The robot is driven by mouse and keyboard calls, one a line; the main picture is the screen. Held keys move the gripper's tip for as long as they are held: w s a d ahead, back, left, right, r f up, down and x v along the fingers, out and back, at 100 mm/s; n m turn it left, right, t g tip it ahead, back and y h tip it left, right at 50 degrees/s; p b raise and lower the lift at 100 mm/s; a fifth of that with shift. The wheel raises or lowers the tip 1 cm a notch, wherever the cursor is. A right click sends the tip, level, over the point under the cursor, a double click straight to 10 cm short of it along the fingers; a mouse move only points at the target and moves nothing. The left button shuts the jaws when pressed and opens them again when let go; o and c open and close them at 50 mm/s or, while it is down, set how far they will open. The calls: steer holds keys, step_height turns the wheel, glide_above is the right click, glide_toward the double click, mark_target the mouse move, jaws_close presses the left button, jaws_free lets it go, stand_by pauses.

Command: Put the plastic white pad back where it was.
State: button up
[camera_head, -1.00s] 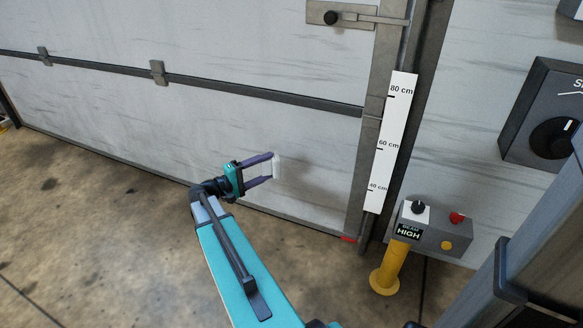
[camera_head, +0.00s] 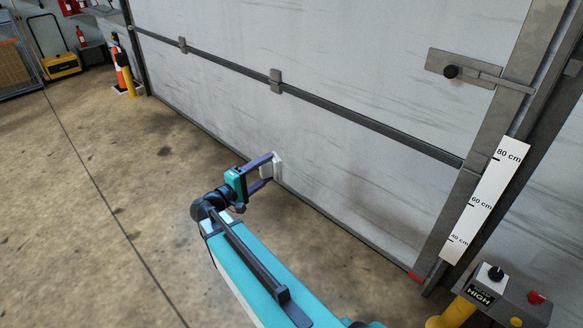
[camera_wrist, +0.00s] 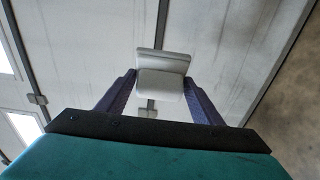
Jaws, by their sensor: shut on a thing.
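My gripper (camera_head: 265,168) is shut on the white pad (camera_head: 277,166), a small pale block, and holds it above the floor in front of the large white door. In the wrist view the pad (camera_wrist: 161,75) sits between the tips of the two purple fingers, its wide face upward in the picture. It is apart from my teal gripper body. I cannot tell whether the pad touches the door behind it.
The large white door (camera_head: 330,60) with a dark rail fills the back. A height scale (camera_head: 486,200) and a control box (camera_head: 500,290) on a yellow post stand at right. An orange cone (camera_head: 122,72) and yellow post are far left. The concrete floor (camera_head: 90,200) at left is clear.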

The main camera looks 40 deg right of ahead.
steer(key=w+a+r+n+t+y+p, duration=0.1)
steer(key=a+r+n+t+p, duration=0.1)
steer(key=a, duration=0.6)
steer(key=w+a+r+n+t+y+p, duration=0.1)
steer(key=a+r+n+t+p, duration=0.1)
steer(key=a+r, duration=0.4)
steer(key=a+r+n+t+y+p, duration=0.1)
steer(key=a+r+t+p, duration=0.3)
steer(key=a, duration=0.8)
steer(key=shift+w+a+r+n+y+p, duration=0.25)
steer(key=shift+w+r+n+y+p, duration=0.15)
steer(key=shift+p, duration=0.45)
steer(key=shift+d+f, duration=0.1)
steer(key=shift+d, duration=0.9)
